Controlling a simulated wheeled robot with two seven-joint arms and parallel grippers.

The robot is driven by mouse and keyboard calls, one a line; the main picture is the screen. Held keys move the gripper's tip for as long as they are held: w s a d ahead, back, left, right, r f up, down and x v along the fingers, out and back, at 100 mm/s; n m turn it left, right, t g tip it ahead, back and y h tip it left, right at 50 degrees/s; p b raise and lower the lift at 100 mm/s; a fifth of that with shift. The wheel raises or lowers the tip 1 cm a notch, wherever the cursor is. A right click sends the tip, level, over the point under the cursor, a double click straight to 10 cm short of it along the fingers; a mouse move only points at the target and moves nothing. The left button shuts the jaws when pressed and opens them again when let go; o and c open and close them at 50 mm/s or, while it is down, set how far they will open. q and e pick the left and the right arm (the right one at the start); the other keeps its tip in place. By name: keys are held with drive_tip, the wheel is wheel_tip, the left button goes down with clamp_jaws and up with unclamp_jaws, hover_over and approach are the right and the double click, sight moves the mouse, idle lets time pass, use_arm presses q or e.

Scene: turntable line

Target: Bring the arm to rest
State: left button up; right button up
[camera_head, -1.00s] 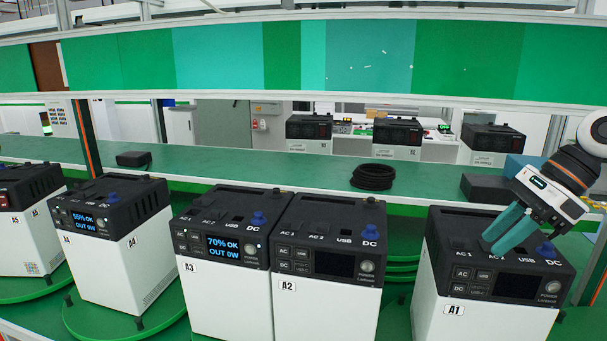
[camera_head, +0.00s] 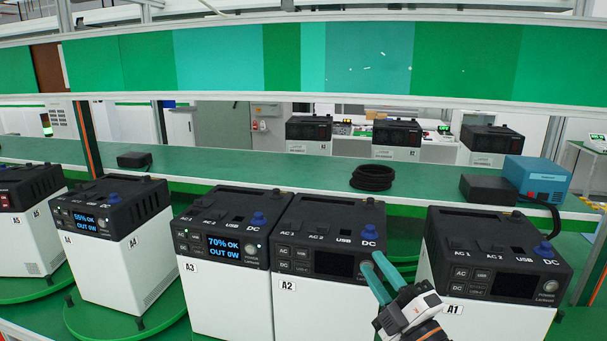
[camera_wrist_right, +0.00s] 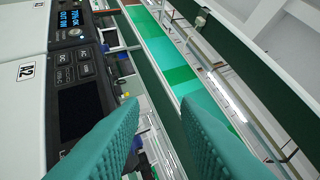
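My right gripper (camera_head: 376,260) is in front of the gap between power station A2 (camera_head: 325,312) and power station A1 (camera_head: 432,275), pointing up and to the left. Its teal fingers are apart with nothing between them. In the right wrist view the open fingers (camera_wrist_right: 160,108) show with a gap, and the dark screen of A2 (camera_wrist_right: 80,110) is at the left. The screens of A1 and A2 are dark. A3 (camera_head: 225,300) shows "70% OK, OUT 0W", and A4 (camera_head: 125,265) has a lit screen. My left gripper is not in view.
A green bench (camera_head: 230,163) runs behind the stations. It holds a black cable coil (camera_head: 373,178), a black box (camera_head: 488,189) and a blue box (camera_head: 537,178). A5 (camera_head: 30,240) stands at the far left. Green turntable plates (camera_head: 75,318) lie under the stations.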

drive_tip(key=s+d+f+m+g+h, duration=0.2)
drive_tip(key=s+f+m+g+h, duration=0.1)
drive_tip(key=f+m, duration=0.3)
drive_tip(key=s+d+f+m+g+h, duration=0.2)
drive_tip(key=s+d+f+m+h, duration=0.15)
drive_tip(key=f, duration=0.45)
drive_tip(key=s+d+f+m+g+h, duration=0.25)
drive_tip(key=s+f+m+h, duration=0.2)
drive_tip(key=f, duration=0.25)
drive_tip(key=s+f+m+g+y, duration=0.15)
drive_tip(key=s+f+g, duration=0.3)
drive_tip(key=s, duration=0.45)
drive_tip(key=s+f+m+g+h, duration=0.1)
drive_tip(key=s+f+m+g, duration=0.3)
drive_tip(key=s, duration=0.4)
wheel_tip(320, 180, down, 28)
drive_tip(key=s+n+g, duration=0.1)
drive_tip(key=s+g, duration=0.1)
drive_tip(key=s+d+f+g, duration=0.1)
drive_tip(key=s+d+f, duration=0.1)
drive_tip(key=s+f, duration=1.4)
drive_tip(key=shift+s+d, duration=0.3)
drive_tip(key=shift+d, duration=0.05)
